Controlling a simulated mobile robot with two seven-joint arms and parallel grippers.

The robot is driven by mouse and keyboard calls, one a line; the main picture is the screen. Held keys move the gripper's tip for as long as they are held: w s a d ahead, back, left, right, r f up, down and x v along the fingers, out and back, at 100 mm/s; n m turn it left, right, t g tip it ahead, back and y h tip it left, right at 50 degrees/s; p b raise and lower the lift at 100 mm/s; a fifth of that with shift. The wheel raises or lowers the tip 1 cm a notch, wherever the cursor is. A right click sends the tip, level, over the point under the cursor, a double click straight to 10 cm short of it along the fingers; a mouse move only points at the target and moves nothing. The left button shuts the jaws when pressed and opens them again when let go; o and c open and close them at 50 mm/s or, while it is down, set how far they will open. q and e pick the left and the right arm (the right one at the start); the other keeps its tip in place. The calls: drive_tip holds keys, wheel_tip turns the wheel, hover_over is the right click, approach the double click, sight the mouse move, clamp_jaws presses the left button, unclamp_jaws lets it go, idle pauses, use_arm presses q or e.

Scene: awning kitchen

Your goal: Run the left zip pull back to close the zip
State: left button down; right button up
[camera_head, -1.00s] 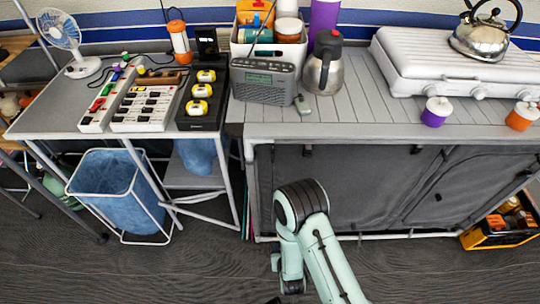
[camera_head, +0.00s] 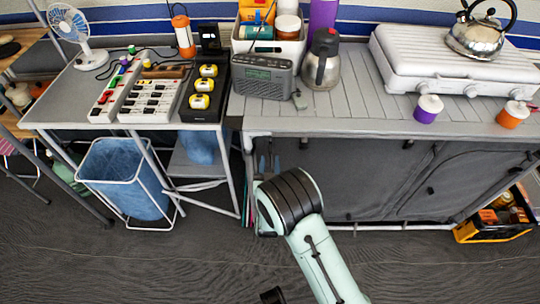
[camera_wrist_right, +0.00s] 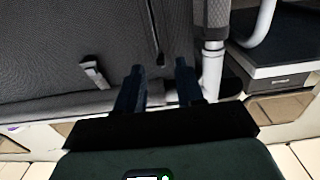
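The grey fabric front (camera_head: 345,175) of the cabinet hangs under the worktop, with dark seam or zip lines on its right half. A small dark tab (camera_head: 431,190) hangs there. I cannot tell which piece is the left zip pull. In the right wrist view a pale tab (camera_wrist_right: 95,73) and a dark strip (camera_wrist_right: 156,35) show on the fabric (camera_wrist_right: 60,45). My right gripper (camera_head: 267,166) is at the cabinet's left edge, its dark fingers apart and empty. In the right wrist view the gripper (camera_wrist_right: 159,80) points at the fabric; contact is unclear. My left gripper is not in view.
A white post (camera_wrist_right: 212,65) stands close right of the fingers in the right wrist view. A blue bin (camera_head: 128,178) stands left of the cabinet. A yellow-black crate (camera_head: 495,220) sits on the floor at right. A kettle (camera_head: 480,35) and flask (camera_head: 322,62) stand above.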

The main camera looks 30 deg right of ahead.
sight(270, 150)
drive_tip(key=shift+x, duration=1.85)
clamp_jaws()
